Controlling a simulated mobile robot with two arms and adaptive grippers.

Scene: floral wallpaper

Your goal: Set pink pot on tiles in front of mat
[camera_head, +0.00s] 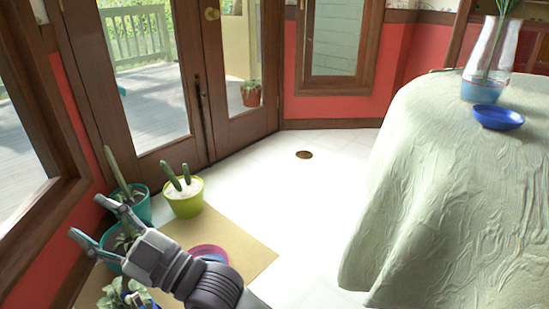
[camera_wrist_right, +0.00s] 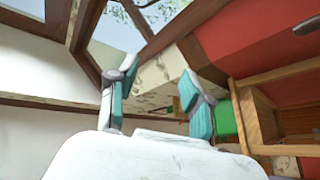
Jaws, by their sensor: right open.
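The pink pot (camera_head: 210,249) sits low at the centre-left of the head view, over the tan mat (camera_head: 246,251). Only its pink rim and a bluish inside show; my right wrist hides its lower part. My right gripper (camera_head: 87,217) is open, its fingers apart, pointing left over the potted plants and away from the pink pot. In the right wrist view, the right gripper (camera_wrist_right: 158,75) has nothing between its teal fingers. The white floor tiles (camera_head: 310,215) lie bare to the right of the mat. My left gripper is not in view.
A lime pot with cacti (camera_head: 184,203) stands at the mat's far edge. Teal pots (camera_head: 138,208) and a leafy plant (camera_head: 122,294) crowd the left side. A cloth-covered table (camera_head: 440,190) with a vase (camera_head: 484,80) and blue dish (camera_head: 497,117) fills the right.

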